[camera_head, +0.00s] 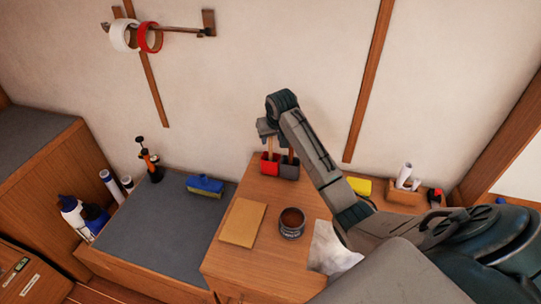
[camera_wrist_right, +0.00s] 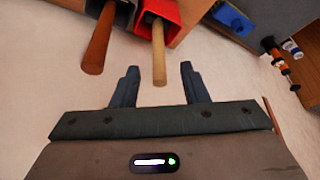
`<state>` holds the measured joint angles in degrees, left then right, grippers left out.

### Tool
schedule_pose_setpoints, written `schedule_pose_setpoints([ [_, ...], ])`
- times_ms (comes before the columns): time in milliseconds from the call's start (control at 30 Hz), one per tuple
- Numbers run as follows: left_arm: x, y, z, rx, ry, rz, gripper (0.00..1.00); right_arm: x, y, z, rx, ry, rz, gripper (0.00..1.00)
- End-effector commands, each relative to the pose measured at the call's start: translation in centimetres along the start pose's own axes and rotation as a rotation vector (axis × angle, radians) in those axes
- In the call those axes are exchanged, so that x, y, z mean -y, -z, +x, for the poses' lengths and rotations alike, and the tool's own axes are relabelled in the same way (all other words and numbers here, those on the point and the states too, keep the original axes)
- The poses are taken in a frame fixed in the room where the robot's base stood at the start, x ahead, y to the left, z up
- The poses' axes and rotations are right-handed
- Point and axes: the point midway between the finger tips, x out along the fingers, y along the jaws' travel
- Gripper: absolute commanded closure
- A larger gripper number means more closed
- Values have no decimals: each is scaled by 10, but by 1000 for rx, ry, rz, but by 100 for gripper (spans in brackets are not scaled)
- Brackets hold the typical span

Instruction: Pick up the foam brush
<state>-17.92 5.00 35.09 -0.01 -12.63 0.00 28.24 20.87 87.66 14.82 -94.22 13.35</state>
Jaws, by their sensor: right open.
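Two wooden handles stand in a red cup (camera_head: 270,166) and a dark grey cup (camera_head: 289,169) on the wooden worktop. In the right wrist view, a light wooden handle (camera_wrist_right: 159,50) rises from the red cup (camera_wrist_right: 172,12) and a reddish-brown handle (camera_wrist_right: 98,42) from the dark cup. The brush heads are hidden in the cups, so I cannot tell which is the foam brush. My right gripper (camera_wrist_right: 158,68) is open and empty, with the light handle's end between or just beyond its fingertips. In the head view, the right gripper (camera_head: 267,130) is above the red cup. My left gripper is out of view.
An open can (camera_head: 292,223), a tan pad (camera_head: 242,223) and a crumpled white sheet (camera_head: 333,248) lie on the worktop. A yellow block (camera_head: 359,186) sits right. The wall is close behind the cups.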

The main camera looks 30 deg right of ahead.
Motion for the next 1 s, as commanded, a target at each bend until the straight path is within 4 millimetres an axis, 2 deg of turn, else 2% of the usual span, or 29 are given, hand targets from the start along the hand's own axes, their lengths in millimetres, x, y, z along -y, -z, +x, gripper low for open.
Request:
schedule_pose_setpoints([
  [167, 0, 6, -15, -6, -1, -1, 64, 0, 2, 12, 4, 0, 1, 59],
  [300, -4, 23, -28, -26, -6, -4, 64, 0, 3, 31, 4, 0, 0, 59],
  [400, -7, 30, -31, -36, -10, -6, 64, 0, 2, 44, 2, 0, 1, 59],
  [533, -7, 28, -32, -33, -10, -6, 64, 0, 2, 53, 0, -1, 0, 59],
  [733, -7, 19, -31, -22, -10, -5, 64, 0, 2, 54, -1, 0, 0, 59],
  [767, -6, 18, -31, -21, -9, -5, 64, 0, 2, 54, -1, 0, 0, 61],
  [967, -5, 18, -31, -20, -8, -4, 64, 0, 2, 54, -1, 0, 0, 100],
  [1000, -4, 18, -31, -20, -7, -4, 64, 0, 2, 54, -1, 0, 0, 100],
])
